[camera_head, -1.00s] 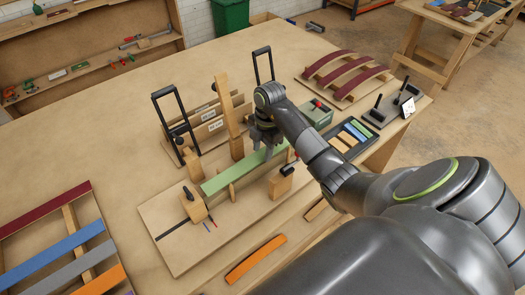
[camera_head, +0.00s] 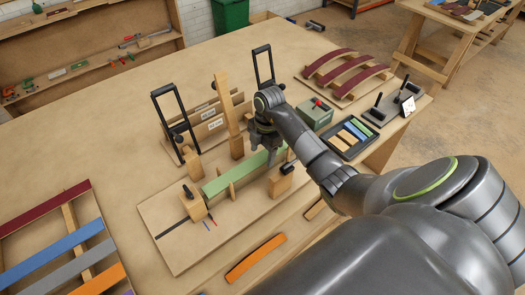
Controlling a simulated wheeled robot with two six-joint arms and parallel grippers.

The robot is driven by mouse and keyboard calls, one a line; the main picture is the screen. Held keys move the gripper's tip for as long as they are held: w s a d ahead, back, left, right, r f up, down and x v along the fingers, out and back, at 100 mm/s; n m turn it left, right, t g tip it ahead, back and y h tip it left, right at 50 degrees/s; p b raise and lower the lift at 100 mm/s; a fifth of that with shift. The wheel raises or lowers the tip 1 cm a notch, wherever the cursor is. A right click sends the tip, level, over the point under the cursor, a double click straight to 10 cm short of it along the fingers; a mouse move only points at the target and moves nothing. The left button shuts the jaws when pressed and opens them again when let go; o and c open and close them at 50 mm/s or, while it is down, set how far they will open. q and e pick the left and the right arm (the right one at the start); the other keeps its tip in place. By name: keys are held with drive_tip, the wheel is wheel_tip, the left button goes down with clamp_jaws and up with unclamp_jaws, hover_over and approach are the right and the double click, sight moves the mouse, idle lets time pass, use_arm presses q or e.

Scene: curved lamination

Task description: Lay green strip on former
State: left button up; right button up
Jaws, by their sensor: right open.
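The green strip (camera_head: 225,180) lies on edge-like supports over the former, a wooden fixture on a light board (camera_head: 178,250). It runs from the left end block (camera_head: 194,207) toward the right end block (camera_head: 280,183) and looks nearly straight. My right gripper (camera_head: 268,150) is open at the strip's right end, with its fingers around or just above it; I cannot tell whether they touch it. The gripper hides part of that end. My left gripper is not in view.
A tall wooden post (camera_head: 228,120) and black-handled frames (camera_head: 175,120) stand behind the former. A rack of coloured strips (camera_head: 60,245) is at the left. An orange strip (camera_head: 256,258) lies in front. Curved dark red pieces (camera_head: 345,70) sit at the back right.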

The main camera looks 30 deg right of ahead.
drive_tip(key=shift+r, duration=0.2)
drive_tip(key=r, duration=0.6)
drive_tip(key=shift+d+b, duration=0.3)
drive_tip(key=shift+d, duration=0.1)
wheel_tip(320, 180, up, 4)
drive_tip(key=r+p, duration=0.1)
drive_tip(key=p, duration=0.3)
hover_over(264, 156)
drive_tip(key=shift+d+r+p, duration=0.4)
drive_tip(key=shift+r+p, duration=0.25)
drive_tip(key=shift+p, duration=0.1)
